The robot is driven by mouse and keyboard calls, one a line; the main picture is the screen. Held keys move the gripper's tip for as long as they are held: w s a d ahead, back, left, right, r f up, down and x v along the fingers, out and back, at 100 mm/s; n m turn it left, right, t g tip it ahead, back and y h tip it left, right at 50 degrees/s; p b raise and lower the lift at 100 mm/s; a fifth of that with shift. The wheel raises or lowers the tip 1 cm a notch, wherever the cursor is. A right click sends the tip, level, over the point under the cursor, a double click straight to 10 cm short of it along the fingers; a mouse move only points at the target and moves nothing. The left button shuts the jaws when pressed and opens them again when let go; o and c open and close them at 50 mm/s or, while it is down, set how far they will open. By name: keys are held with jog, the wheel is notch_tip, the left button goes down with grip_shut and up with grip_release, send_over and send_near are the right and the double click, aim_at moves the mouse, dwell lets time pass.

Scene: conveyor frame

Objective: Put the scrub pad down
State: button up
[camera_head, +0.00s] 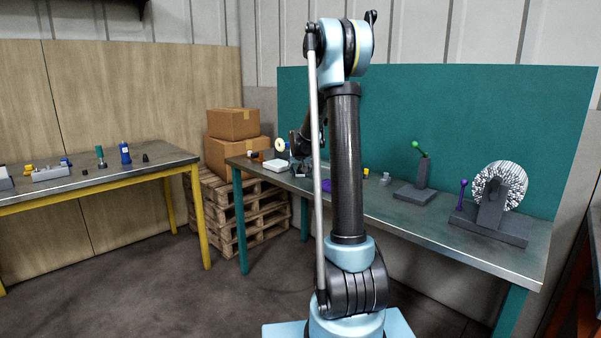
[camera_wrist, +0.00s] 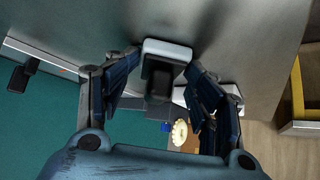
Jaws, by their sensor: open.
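A white-edged block with a dark raised part (camera_wrist: 167,48), which looks like the scrub pad, lies on the grey metal table (camera_wrist: 235,40). In the wrist view it sits between the two fingers of my gripper (camera_wrist: 163,62). The fingers are apart, one on each side, with visible gaps, so my gripper is open. I cannot tell how far the fingertips are above the table. In the head view my own arm hides most of the gripper and part of this spot.
A white item (camera_head: 276,166) and a cream round part (camera_wrist: 179,132) are close by. A purple item (camera_head: 327,186), a green-knobbed stand (camera_head: 416,190) and a wheel brush (camera_head: 513,180) stand further right. A teal panel (camera_head: 420,100) backs the table. Boxes (camera_head: 232,124) sit on a pallet behind.

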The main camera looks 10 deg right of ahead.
jog(key=shift+r, duration=0.1)
jog(key=shift+r, duration=0.3)
jog(key=v, duration=1.2)
jog(key=s+d+f+g, duration=0.1)
jog(key=s+f, duration=0.1)
jog(key=s, duration=1)
jog(key=s+d+f+g, duration=0.1)
jog(key=s+f+g, duration=0.1)
jog(key=s, duration=1.1)
jog(key=s+f+g, duration=0.1)
jog(key=s+f, duration=0.3)
jog(key=s, duration=0.3)
jog(key=s+f+n+g+y, duration=0.1)
jog(key=s+f, duration=0.3)
jog(key=s, duration=0.4)
jog(key=s+f+n+g, duration=0.1)
jog(key=s+f, duration=0.4)
jog(key=s, duration=0.3)
jog(key=shift+a, duration=0.35)
jog(key=shift+w+f, duration=0.15)
jog(key=shift+w, duration=0.3)
